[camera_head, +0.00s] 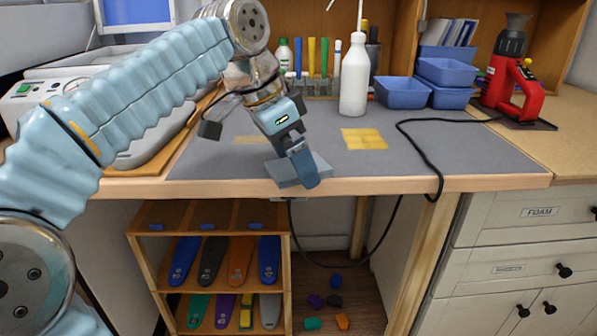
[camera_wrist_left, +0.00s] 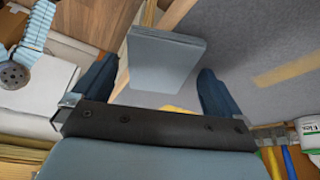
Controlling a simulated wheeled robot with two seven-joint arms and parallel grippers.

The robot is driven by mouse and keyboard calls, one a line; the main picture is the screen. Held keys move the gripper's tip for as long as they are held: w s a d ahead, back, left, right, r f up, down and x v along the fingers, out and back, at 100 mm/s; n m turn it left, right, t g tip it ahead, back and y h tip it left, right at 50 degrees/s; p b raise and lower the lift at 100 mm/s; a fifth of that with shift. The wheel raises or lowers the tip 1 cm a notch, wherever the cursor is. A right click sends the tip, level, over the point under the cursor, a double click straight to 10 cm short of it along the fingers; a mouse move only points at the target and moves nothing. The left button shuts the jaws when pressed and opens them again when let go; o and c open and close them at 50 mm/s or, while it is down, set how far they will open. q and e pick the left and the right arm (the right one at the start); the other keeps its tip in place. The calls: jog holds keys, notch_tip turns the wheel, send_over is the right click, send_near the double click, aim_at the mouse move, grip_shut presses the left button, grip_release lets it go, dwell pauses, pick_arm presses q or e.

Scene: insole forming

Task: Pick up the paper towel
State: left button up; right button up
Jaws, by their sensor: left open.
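The paper towel, a flat grey-blue folded stack (camera_head: 314,162), lies at the front edge of the grey work mat. My left gripper (camera_head: 300,166) points down over it, and one finger crosses in front of the towel. In the left wrist view the towel (camera_wrist_left: 165,62) shows beyond and between the two spread fingers of my left gripper (camera_wrist_left: 154,84). The gripper is open, with nothing held. I cannot tell how far the fingertips are above the mat. My right gripper is not in view.
Yellow patches (camera_head: 364,139) lie on the mat, with a white bottle (camera_head: 354,75) and blue bins (camera_head: 402,93) behind. A black cable (camera_head: 420,148) runs over the front edge at right. A shelf with insoles (camera_head: 210,210) stands below. The mat's right part is mostly clear.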

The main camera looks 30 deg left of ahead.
pick_arm(q)
jog(key=c, duration=1.2)
jog(key=shift+o, duration=0.2)
